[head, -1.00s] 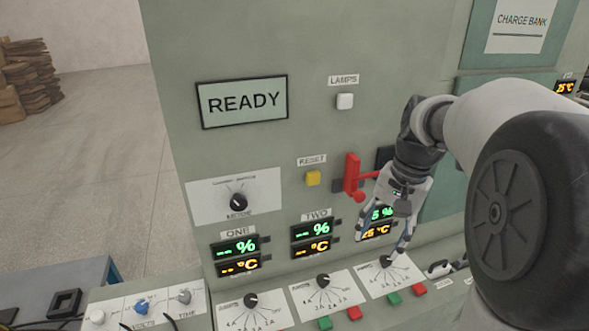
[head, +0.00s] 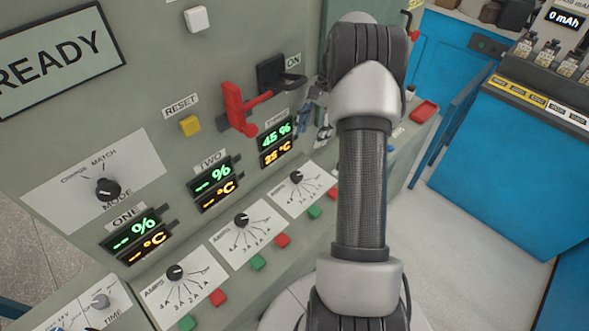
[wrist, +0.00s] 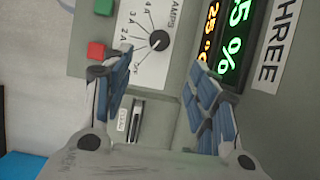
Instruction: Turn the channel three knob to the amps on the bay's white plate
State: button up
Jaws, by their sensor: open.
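The channel three knob (head: 296,177) is black, on a white dial plate under the THREE display in the head view. The wrist view shows the knob (wrist: 158,40) closer, with a scale of amp marks down to OFF; I cannot tell its pointer's setting for sure. My gripper (wrist: 160,62) is open and empty, its blue-padded fingers apart; the knob shows just beyond the fingertips, and no contact is visible. In the head view my gripper (head: 309,118) is mostly hidden by my arm. I cannot pick out a bay's white plate with readable amps.
The channel two knob (head: 242,220) and channel one knob (head: 175,272) sit to the left, with green and red buttons below the dials. A red lever (head: 238,108) and black handle (head: 280,78) stick out near my gripper. Blue cabinets (head: 505,170) stand right, past open floor.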

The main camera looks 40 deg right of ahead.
aim_at(296, 175)
jog(key=b+x, duration=0.3)
jog(key=x, duration=1.1)
jog(key=shift+f+b, duration=0.3)
jog(key=shift+c, duration=0.5)
jog(key=c, duration=1)
